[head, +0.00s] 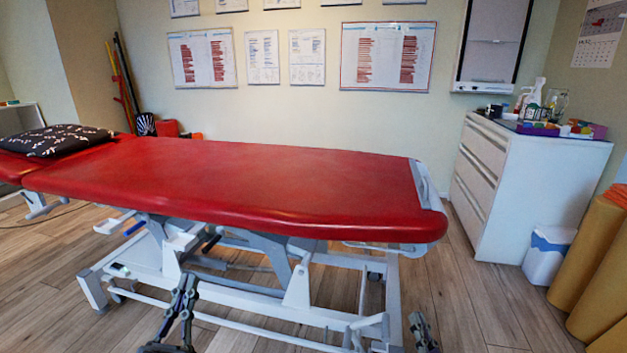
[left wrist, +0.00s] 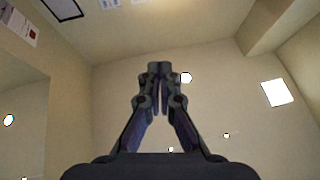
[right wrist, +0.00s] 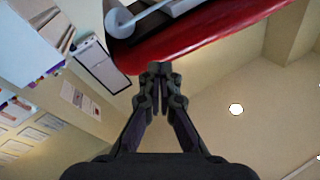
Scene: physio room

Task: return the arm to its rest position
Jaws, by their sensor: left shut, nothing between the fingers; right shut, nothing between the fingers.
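My left gripper (head: 186,285) points upward in front of the treatment table's metal frame in the head view. In the left wrist view its fingers (left wrist: 160,72) are closed together with nothing between them, against bare wall and ceiling. My right gripper (head: 416,320) shows at the bottom edge of the head view, right of the table's leg; only its tip is in view there. In the right wrist view its fingers (right wrist: 160,72) are closed and empty, and they overlap the table's red edge in the picture.
The red treatment table (head: 260,180) spans the view ahead of both grippers, on a white frame (head: 300,285). A patterned pillow (head: 55,140) lies at its left. A white drawer cabinet (head: 530,190), a small bin (head: 548,255) and orange rolls (head: 592,255) stand right. Floor (head: 480,310) is clear between.

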